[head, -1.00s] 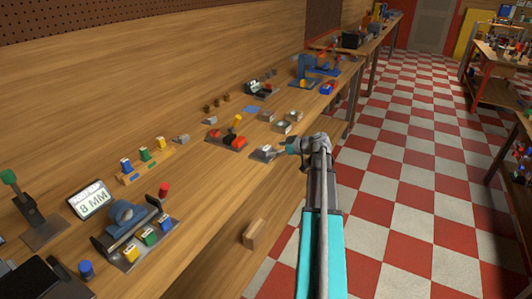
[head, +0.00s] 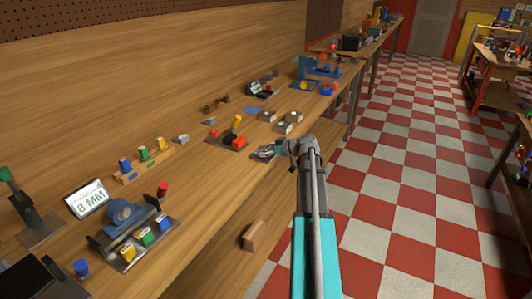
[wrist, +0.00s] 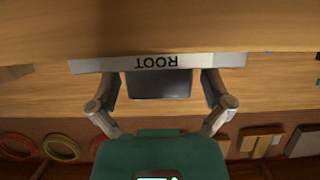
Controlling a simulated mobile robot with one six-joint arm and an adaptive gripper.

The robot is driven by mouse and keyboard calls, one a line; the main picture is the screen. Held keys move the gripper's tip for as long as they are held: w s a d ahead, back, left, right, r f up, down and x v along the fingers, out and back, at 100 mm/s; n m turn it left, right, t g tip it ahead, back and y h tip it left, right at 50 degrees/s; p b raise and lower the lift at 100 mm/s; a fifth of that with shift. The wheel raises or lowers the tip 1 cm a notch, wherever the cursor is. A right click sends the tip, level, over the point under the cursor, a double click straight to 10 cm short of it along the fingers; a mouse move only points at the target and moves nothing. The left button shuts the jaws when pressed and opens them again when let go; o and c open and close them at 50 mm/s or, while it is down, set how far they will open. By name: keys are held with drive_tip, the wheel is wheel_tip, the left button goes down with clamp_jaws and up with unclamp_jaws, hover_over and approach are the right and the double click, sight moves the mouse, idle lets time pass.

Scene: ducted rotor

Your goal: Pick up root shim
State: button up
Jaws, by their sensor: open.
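A dark grey block (wrist: 157,84), which looks like the root shim, sits behind a pale strip lettered ROOT (wrist: 157,63), upside down in the wrist view. My gripper (wrist: 158,86) is open, with one finger on each side of the block. Small gaps seem to show between fingers and block; I cannot tell whether either touches. In the head view my gripper (head: 272,151) is low at a small grey plate (head: 260,155) near the bench's front edge. The shim itself is not clear there, partly hidden by the gripper.
A fixture with red and yellow parts (head: 232,139) stands just left of my gripper, and small tan-topped blocks (head: 282,127) stand behind it. Red and white floor (head: 420,210) lies open to the right.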

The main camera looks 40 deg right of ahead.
drive_tip(key=shift+c, duration=0.3)
drive_tip(key=c, duration=1)
drive_tip(key=shift+r, duration=0.15)
wheel_tip(320, 180, up, 2)
drive_tip(key=shift+r+p, duration=0.1)
drive_tip(key=shift+p, duration=1.15)
drive_tip(key=s+d+r+p, duration=0.3)
drive_tip(key=s+r+p, duration=0.7)
drive_tip(key=s, duration=0.3)
drive_tip(key=shift+s+d+r, duration=0.25)
drive_tip(key=shift+s+d, duration=0.05)
